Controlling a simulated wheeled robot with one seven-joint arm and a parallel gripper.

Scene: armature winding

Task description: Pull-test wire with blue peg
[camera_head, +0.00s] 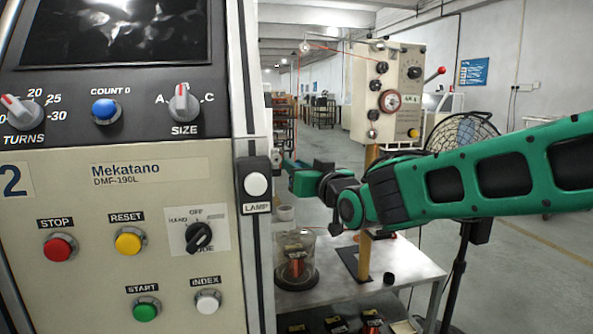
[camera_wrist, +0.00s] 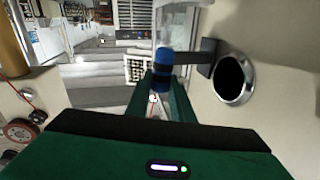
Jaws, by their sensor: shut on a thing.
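My gripper (camera_head: 290,168) reaches left in the head view, close beside the right edge of the winding machine, with its tip partly hidden. In the wrist view my gripper (camera_wrist: 160,95) is shut on the blue peg (camera_wrist: 162,62), which has dark bands and stands at the ends of the green fingers. A dark bracket beside the peg leads right to a chrome-rimmed round opening (camera_wrist: 232,78) in a beige panel. In the head view a thin orange-red wire (camera_head: 325,47) runs near the top of the tension unit (camera_head: 387,95). I cannot tell whether it touches the peg.
The machine's control panel (camera_head: 120,200) fills the left of the head view. A round wire-mesh fan (camera_head: 460,133) stands behind my arm. Open floor lies at the right.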

